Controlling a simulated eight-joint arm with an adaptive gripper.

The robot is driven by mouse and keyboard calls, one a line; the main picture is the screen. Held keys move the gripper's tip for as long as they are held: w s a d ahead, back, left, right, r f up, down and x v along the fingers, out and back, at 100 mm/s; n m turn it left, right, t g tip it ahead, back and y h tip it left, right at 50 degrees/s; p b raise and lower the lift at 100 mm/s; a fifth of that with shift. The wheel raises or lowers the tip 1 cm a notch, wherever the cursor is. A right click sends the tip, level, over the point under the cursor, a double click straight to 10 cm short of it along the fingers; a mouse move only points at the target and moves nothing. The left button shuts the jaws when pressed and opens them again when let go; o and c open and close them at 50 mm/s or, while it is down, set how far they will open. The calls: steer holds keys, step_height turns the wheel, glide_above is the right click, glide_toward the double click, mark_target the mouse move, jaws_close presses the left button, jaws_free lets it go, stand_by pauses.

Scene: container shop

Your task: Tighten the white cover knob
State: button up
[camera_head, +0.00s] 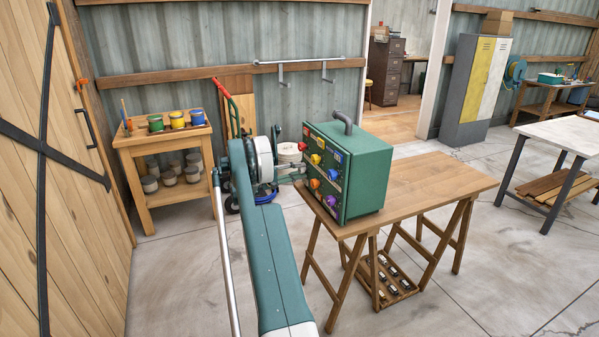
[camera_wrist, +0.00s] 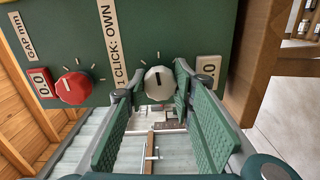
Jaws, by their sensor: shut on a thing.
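The white cover knob (camera_wrist: 159,83) is on the face of a green box and sits between the tips of my gripper (camera_wrist: 154,92) in the wrist view. Its dark pointer mark shows on the front. The fingers are shut on it, one at each side. In the head view the green box (camera_head: 366,178) stands on a wooden trestle table, and my gripper (camera_head: 296,169) reaches its left-facing panel; the white knob is hidden there.
A red knob (camera_wrist: 74,88) with its own plate is left of the white knob. Yellow (camera_head: 316,159) and purple (camera_head: 331,200) knobs share the panel. The trestle table (camera_head: 440,182) is bare right of the box. A paint-pot stand (camera_head: 165,139) is at left.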

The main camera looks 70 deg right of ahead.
steer(key=shift+m, duration=0.5)
steer(key=o, duration=0.9)
steer(key=shift+w+a, duration=0.1)
steer(key=v, duration=1.1)
steer(key=shift+w+a, duration=0.25)
